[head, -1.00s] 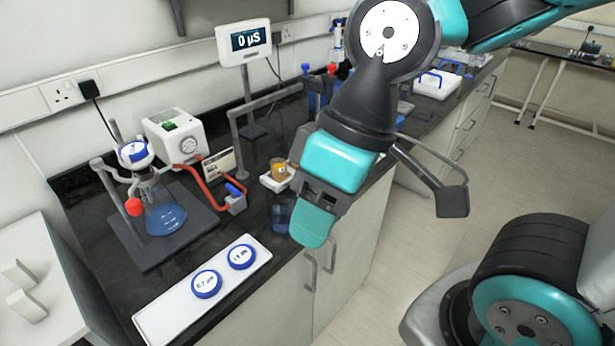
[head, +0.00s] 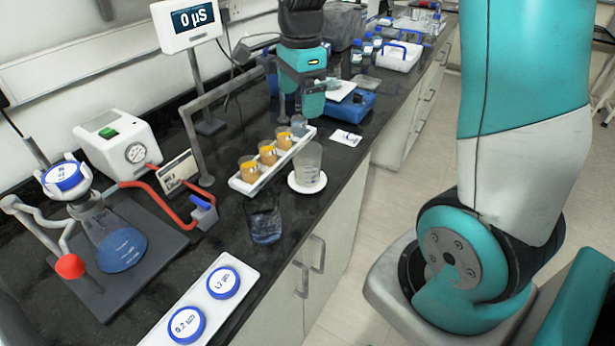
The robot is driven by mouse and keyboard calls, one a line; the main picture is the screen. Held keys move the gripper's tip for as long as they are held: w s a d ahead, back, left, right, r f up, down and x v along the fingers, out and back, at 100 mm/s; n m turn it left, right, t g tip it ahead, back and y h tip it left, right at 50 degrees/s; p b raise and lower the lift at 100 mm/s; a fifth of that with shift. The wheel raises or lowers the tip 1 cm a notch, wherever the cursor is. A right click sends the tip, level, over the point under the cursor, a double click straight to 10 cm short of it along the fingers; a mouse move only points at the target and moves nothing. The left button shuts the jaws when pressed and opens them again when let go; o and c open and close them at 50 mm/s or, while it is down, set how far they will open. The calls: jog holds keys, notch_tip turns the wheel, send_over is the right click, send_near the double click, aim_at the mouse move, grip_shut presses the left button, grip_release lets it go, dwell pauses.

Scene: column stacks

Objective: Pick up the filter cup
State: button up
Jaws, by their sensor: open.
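My gripper (head: 298,108) is at the far end of a narrow white tray, pointing down with its fingers apart. A small grey cup (head: 298,126) stands at that end of the tray, right below the fingertips. I cannot tell whether the fingers are around it or just above it. Several small cups stand in a row on the tray; the nearer ones, such as this cup (head: 249,169), hold something orange. No cup bears a readable name, so I cannot tell for certain which is the filter cup.
A clear beaker (head: 308,162) stands on a white disc beside the tray. A dark glass (head: 264,222) stands nearer. A blue device (head: 350,103) is right of my gripper. A flask (head: 115,240), a pump box (head: 118,143) and a white tray (head: 242,294) with blue-rimmed discs are at left.

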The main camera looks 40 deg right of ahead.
aim_at(307, 160)
jog(key=shift+w+d+f+m+p, duration=0.2)
jog(key=shift+d+f+m+p, duration=0.35)
jog(key=shift+f, duration=2.5)
jog(key=shift+w+d+f+m+p, duration=0.25)
jog(key=shift+f+p, duration=0.5)
jog(key=shift+f, duration=2.3)
jog(key=shift+w+d+f+m+p, duration=0.1)
jog(key=shift+d+f+m+p, duration=0.5)
jog(key=shift+f, duration=2.45)
jog(key=shift+a, duration=0.1)
jog(key=shift+c, duration=0.5)
jog(key=c, duration=0.9)
